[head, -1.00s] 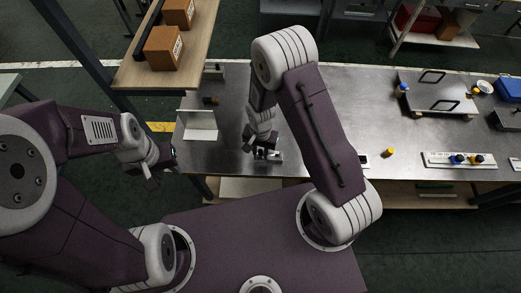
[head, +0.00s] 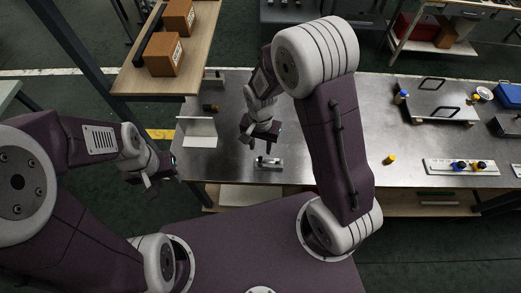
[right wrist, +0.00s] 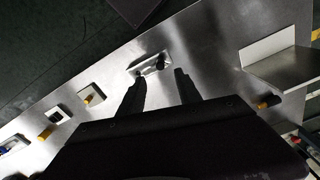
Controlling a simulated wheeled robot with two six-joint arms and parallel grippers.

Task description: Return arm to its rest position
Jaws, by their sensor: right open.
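My right gripper (head: 256,141) is over the metal bench, above and slightly behind a small light fixture (head: 268,163) with a dark peg near the bench's front edge. In the right wrist view, its two dark fingers (right wrist: 160,78) are apart with nothing between them. The fixture (right wrist: 151,64) and its dark peg lie beyond the fingertips, apart from them. My left gripper (head: 148,184) hangs at the left, off the front of the bench; its fingers are too small to judge.
The metal bench (head: 385,140) carries a white angled stand (head: 198,141), a dark cylinder (head: 210,107), a yellow part (head: 390,159), a white rack (head: 461,167) and a plate with handles (head: 436,99). A wooden table (head: 140,82) holds cardboard boxes (head: 163,54).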

